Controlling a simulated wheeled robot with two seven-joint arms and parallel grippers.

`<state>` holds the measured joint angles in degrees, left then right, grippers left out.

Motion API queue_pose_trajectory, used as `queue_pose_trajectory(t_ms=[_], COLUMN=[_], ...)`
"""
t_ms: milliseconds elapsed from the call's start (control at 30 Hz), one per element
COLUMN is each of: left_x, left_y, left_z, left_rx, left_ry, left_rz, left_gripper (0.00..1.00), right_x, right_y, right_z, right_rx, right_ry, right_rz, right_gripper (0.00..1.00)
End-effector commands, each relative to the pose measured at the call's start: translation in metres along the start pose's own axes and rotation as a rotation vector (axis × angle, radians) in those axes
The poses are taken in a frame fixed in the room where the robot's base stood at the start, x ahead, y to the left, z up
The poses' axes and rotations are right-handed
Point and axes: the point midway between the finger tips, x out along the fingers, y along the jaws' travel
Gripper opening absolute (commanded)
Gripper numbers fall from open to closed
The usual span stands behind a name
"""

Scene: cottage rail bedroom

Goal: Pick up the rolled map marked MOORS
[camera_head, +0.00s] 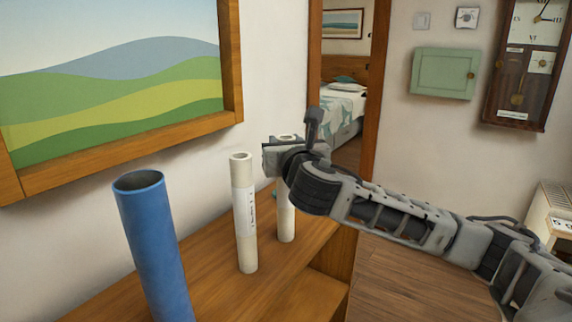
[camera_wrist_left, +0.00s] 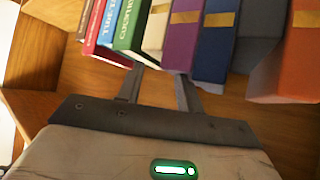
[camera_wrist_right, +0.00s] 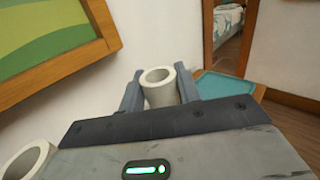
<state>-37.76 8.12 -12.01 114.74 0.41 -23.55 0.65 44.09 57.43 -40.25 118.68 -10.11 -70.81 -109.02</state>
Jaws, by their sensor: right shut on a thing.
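Two upright cream rolled maps stand on the wooden shelf top in the head view. The middle rolled map (camera_head: 244,215) has a label whose lettering is too small to read. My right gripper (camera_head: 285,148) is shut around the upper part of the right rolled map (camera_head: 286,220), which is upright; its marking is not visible. In the right wrist view, this map's hollow end (camera_wrist_right: 160,88) sits between the fingers of my right gripper (camera_wrist_right: 160,90). My left gripper (camera_wrist_left: 158,85) is open and empty in the left wrist view, facing books.
A blue tube (camera_head: 155,240) stands at the front left of the shelf top (camera_head: 215,290). A framed landscape (camera_head: 120,90) hangs on the wall beside it. Several books (camera_wrist_left: 200,40) stand on a shelf near my left gripper. A teal tray (camera_wrist_right: 222,85) lies beyond the held map.

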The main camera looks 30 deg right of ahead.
Motion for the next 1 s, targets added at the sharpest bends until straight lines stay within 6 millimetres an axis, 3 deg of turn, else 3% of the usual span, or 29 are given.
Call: queue_pose_trajectory(t_ms=[167, 300, 567, 800, 1000], left_x=[0.0, -0.001, -0.002, -0.001, 0.007], left_y=[-0.001, -0.001, -0.002, -0.003, -0.002], left_z=[-0.002, -0.004, -0.004, -0.003, 0.006], left_rx=[0.001, 0.002, 0.004, 0.003, 0.0], left_ry=[0.002, 0.004, 0.0, 0.0, 0.0], left_rz=[-0.001, -0.002, -0.004, -0.005, -0.003], left_gripper=[0.36, 0.36, 0.36, 0.36, 0.36], right_x=[0.0, -0.001, -0.052, -0.111, -0.132], right_y=[0.0, 0.0, -0.008, -0.018, -0.023], right_z=[0.014, 0.036, 0.095, 0.119, 0.125], right_rx=[0.002, 0.003, 0.001, 0.0, 0.004], right_ry=[-0.005, -0.006, -0.011, -0.008, -0.006], right_rz=[0.0, 0.001, 0.003, 0.003, 0.0], right_gripper=[0.0, 0.0, 0.0, 0.0, 0.0])
